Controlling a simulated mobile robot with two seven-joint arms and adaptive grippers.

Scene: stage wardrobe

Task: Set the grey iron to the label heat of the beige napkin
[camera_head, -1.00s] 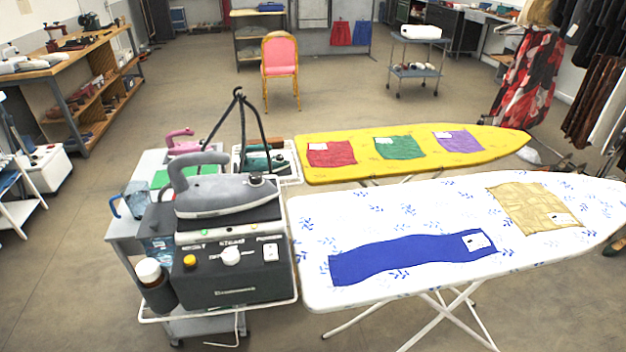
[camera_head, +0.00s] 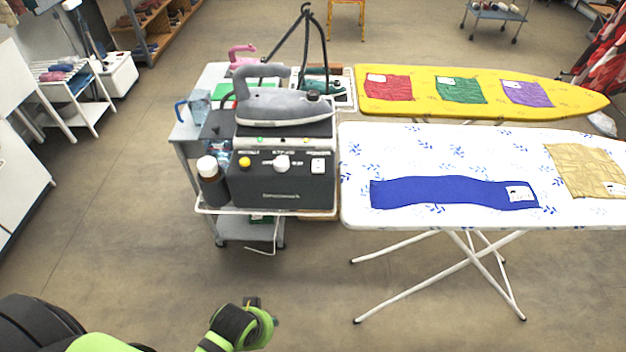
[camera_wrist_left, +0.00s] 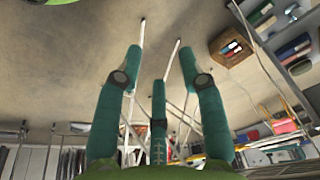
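The station's front has a yellow button (camera_head: 244,162), a white knob (camera_head: 282,163) and a white switch plate (camera_head: 318,166). The beige napkin (camera_head: 583,166) lies on the white board at right; its white label (camera_head: 612,190) is too small to read. My left arm enters at the bottom left of the head view. In the left wrist view, my left gripper (camera_wrist_left: 160,62) has its teal fingers spread and empty. My right gripper is out of view.
A blue cloth (camera_head: 440,192) lies on the white ironing board (camera_head: 450,150). A yellow board (camera_head: 420,105) behind bears red, green and purple napkins. A pink iron (camera_head: 243,56), a jug (camera_head: 197,108) and a white-capped bottle (camera_head: 210,180) share the trolley. Floor in front is clear.

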